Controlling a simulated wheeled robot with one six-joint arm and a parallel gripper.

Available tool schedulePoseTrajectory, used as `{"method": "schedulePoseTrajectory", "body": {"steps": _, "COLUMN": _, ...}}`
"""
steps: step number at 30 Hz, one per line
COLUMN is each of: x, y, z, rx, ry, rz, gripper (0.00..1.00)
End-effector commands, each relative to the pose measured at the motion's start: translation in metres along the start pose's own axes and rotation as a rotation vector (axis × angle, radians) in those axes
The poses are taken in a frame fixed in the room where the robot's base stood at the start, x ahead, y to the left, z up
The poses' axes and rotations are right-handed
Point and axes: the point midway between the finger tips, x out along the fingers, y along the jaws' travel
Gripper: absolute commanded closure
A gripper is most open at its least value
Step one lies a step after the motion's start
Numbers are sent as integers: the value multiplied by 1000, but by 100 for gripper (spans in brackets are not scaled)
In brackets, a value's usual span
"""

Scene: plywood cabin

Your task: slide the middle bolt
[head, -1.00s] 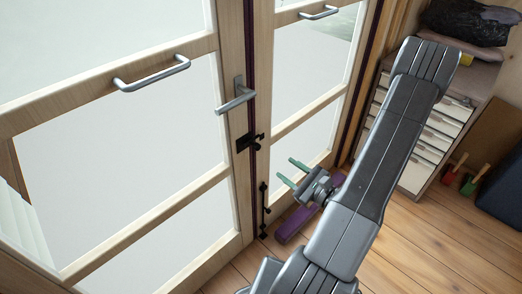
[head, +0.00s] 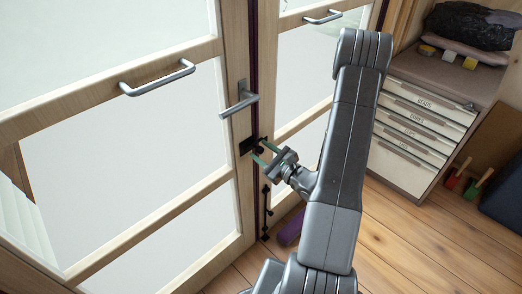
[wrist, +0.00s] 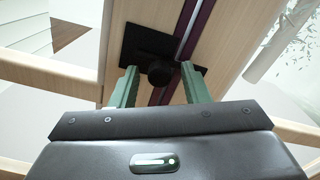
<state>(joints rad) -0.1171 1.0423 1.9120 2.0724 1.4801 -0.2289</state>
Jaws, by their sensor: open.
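The middle bolt (head: 247,146) is a small black bolt on the door stile, below the lever handle, where the two door leaves meet. In the wrist view its black plate (wrist: 143,42) and round dark knob (wrist: 160,73) show beyond my fingers. My gripper (head: 263,153) is open, with its green fingertips close to the bolt in the head view. In the wrist view my gripper (wrist: 160,88) has one green finger on each side of the knob. I cannot tell whether either finger touches it.
A lever handle (head: 239,103) sits just above the bolt. Another black bolt (head: 266,212) is low on the right leaf. A bar handle (head: 158,78) crosses the left leaf. A purple object (head: 290,228) lies on the floor. A drawer cabinet (head: 425,120) stands at right.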

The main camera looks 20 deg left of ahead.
Motion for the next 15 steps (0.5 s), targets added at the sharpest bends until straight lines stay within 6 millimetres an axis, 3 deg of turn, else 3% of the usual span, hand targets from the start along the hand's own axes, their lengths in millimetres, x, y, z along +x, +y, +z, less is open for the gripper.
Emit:
{"method": "schedulePoseTrajectory", "body": {"steps": 12, "x": 10, "y": 0, "z": 0, "rx": 1, "ry": 1, "rz": -1, "gripper": 58}}
{"method": "schedulePoseTrajectory", "body": {"steps": 13, "x": 10, "y": 0, "z": 0, "rx": 1, "ry": 1, "rz": -1, "gripper": 60}}
{"method": "schedulePoseTrajectory", "body": {"steps": 15, "x": 10, "y": 0, "z": 0, "rx": 1, "ry": 1, "rz": -1, "gripper": 74}}
